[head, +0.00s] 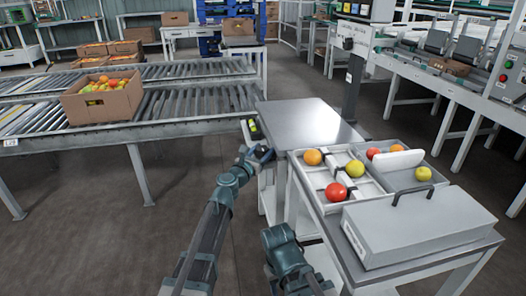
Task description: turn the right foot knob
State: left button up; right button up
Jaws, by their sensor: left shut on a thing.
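My left gripper (262,155) is at the left edge of the steel-topped stand, below the level of its top. It is shut on a small dark thing there, which looks like the right foot knob; the jaws hide most of it, and I cannot tell how far it is turned. Just beyond the gripper, a dark fitting with a yellow-green vial (253,129) sits beside the stand. Part of my right arm shows at the bottom, but its gripper is not in view.
The steel top (309,124) is bare. The floor at lower left is clear.

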pick_arm(q)
jog(key=c, duration=0.5)
jog(key=shift+o, duration=0.2)
jog(key=m+g+h, duration=0.4)
jog(key=h, duration=0.1)
jog(key=shift+w, duration=0.1)
jog(key=m+g+h, duration=0.2)
jog(key=m+g, duration=0.1)
jog(key=shift+d+g+h, duration=0.1)
jog(key=shift+g+h, duration=0.2)
jog(key=shift+s+m+g+h, duration=0.2)
jog(key=shift+m+g+h, duration=0.1)
jog(key=shift+m+g, duration=0.3)
jog(key=shift+s+g, duration=0.1)
jog(key=shift+g, duration=0.3)
